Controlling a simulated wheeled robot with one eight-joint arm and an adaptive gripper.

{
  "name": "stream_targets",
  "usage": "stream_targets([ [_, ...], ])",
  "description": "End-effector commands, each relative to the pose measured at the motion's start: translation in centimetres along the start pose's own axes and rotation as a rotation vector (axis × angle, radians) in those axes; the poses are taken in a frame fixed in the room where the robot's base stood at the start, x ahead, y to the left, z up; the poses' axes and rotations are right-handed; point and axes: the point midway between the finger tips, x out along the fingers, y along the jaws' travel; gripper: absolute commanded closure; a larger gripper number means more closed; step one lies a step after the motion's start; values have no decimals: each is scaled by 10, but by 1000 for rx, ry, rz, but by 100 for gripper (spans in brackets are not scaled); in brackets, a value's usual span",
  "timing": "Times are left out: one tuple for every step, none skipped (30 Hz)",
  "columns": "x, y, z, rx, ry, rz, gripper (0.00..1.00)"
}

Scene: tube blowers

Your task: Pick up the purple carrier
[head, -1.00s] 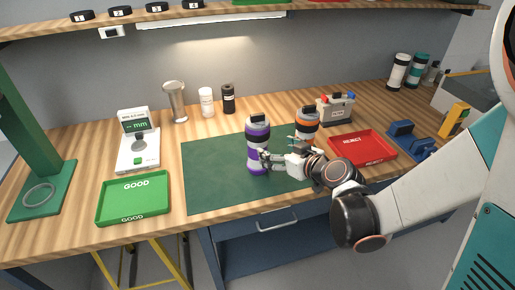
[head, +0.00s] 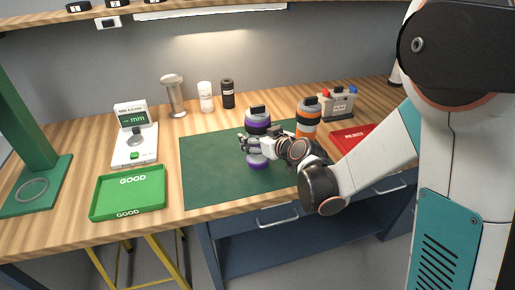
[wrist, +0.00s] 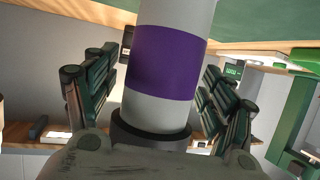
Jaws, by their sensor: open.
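The purple carrier (head: 258,160) stands upright on the green mat (head: 208,172). It is a white cylinder with purple bands and a dark top, and my gripper hides much of its middle in the head view. In the wrist view the purple band of the carrier (wrist: 167,62) fills the centre, between my open fingers. My gripper (head: 249,147) is around the carrier from the right and front. In the wrist view the fingers of my gripper (wrist: 160,95) stand on both sides with gaps to the carrier.
An orange-banded carrier (head: 307,120) stands close behind my wrist. A grey device (head: 338,104) and a red tray (head: 352,138) are to the right. A green tray (head: 129,190) and a white gauge (head: 135,145) are to the left. The mat's left half is clear.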

Motion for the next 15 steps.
stream_targets([
  [0,0,0,0,0,0,24],
  [0,0,0,0,0,0,24],
  [-1,0,-1,0,0,0,24],
  [-1,0,-1,0,0,0,24],
  [-1,0,-1,0,0,0,26],
  [-1,0,-1,0,0,0,35],
  [-1,0,-1,0,0,0,42],
  [-1,0,0,1,0,0,48],
  [-1,0,0,1,0,0,57],
  [-1,0,0,1,0,0,64],
  [-1,0,0,1,0,0,71],
  [-1,0,0,1,0,0,77],
  [-1,0,0,1,0,0,77],
  [-1,0,-1,1,0,0,77],
  [-1,0,-1,1,0,0,77],
])
